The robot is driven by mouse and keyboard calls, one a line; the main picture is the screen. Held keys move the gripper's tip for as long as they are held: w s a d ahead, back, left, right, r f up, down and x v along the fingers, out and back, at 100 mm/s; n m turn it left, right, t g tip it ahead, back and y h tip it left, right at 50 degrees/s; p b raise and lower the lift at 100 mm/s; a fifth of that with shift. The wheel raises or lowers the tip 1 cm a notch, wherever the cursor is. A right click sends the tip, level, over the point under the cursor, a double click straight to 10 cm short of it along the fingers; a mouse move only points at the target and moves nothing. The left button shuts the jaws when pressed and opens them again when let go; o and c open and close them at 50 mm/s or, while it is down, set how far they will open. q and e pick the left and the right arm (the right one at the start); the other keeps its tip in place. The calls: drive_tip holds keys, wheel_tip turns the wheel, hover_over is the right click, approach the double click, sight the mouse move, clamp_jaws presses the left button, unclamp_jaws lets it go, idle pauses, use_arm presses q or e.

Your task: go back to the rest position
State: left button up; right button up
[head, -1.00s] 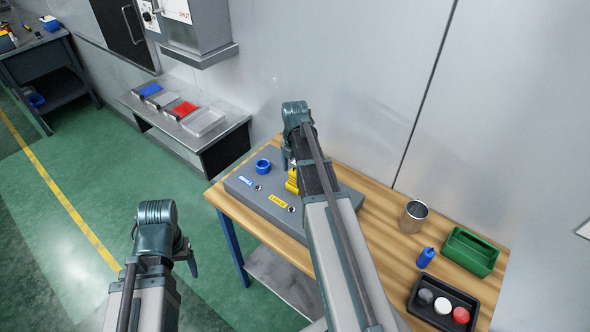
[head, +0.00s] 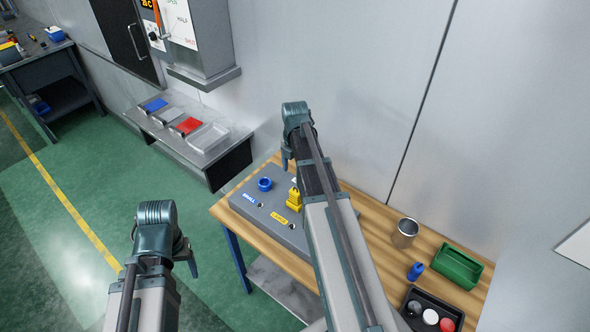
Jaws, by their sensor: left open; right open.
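My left gripper (head: 188,262) is at the lower left, over the green floor, pointing down, open and apart from everything. My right gripper (head: 287,158) is over the back part of the grey fixture block (head: 250,208) on the wooden table, open with nothing seen in it; its arm hides part of the block. A blue ring (head: 265,184) sits on the block near the SMALL label. A yellow piece (head: 294,199) stands on the block beside my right arm, near the yellow label.
On the table's right are a metal cup (head: 405,232), a blue bottle (head: 416,271), a green bin (head: 457,267) and a black tray (head: 412,295) with several round pieces. A low bench (head: 228,147) with trays and a wall cabinet (head: 205,75) stand behind. Floor at left is clear.

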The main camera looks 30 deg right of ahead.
idle(0.4)
drive_tip(key=s+a+f+m+b, duration=0.4)
drive_tip(key=s+a+m, duration=0.1)
drive_tip(key=a, duration=0.5)
drive_tip(key=s+a+f+m+b, duration=0.5)
drive_tip(key=s+a+m, duration=0.1)
drive_tip(key=a, duration=0.4)
drive_tip(key=s+a+f+m+h+b, duration=0.1)
drive_tip(key=s+a+f+m+b, duration=0.3)
drive_tip(key=a+m, duration=0.3)
drive_tip(key=s+a, duration=0.1)
drive_tip(key=a, duration=0.2)
drive_tip(key=shift+s+a+f+m+b, duration=0.2)
drive_tip(key=shift+f+m+b, duration=0.1)
drive_tip(key=shift+f+b, duration=0.1)
drive_tip(key=shift+d, duration=0.2)
